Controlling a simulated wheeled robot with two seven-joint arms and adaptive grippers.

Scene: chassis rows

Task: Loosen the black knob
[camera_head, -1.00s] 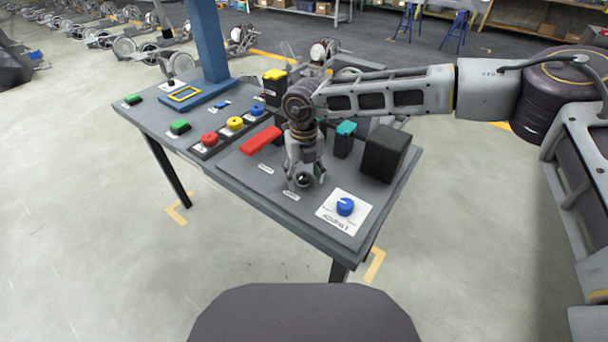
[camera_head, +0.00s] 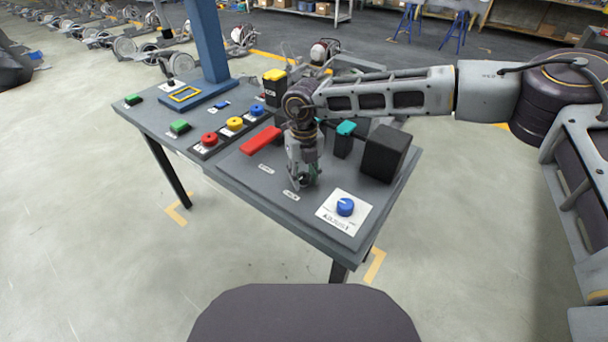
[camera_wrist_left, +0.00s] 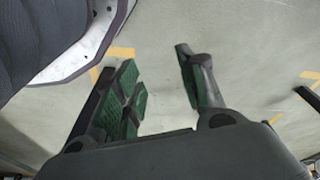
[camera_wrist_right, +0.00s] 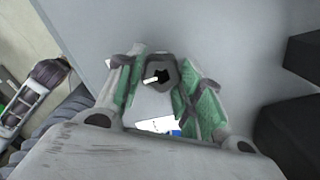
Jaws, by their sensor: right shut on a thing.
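The black knob (camera_wrist_right: 163,74), with a white pointer mark, sits between the fingers of my right gripper (camera_wrist_right: 160,88) in the right wrist view. The fingers are shut on its sides. In the head view, my right gripper (camera_head: 304,182) points down at the panel, and the knob is mostly hidden behind the fingers. My left gripper (camera_wrist_left: 163,92) shows only in the left wrist view. Its fingers are apart with nothing between them, above the floor.
A blue knob (camera_head: 345,206) on a white label is right of the gripper. A black box (camera_head: 384,153) and a teal-topped switch (camera_head: 344,140) stand close behind. A red lever (camera_head: 260,140) lies to the left. Colored buttons sit farther left on the table (camera_head: 233,168).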

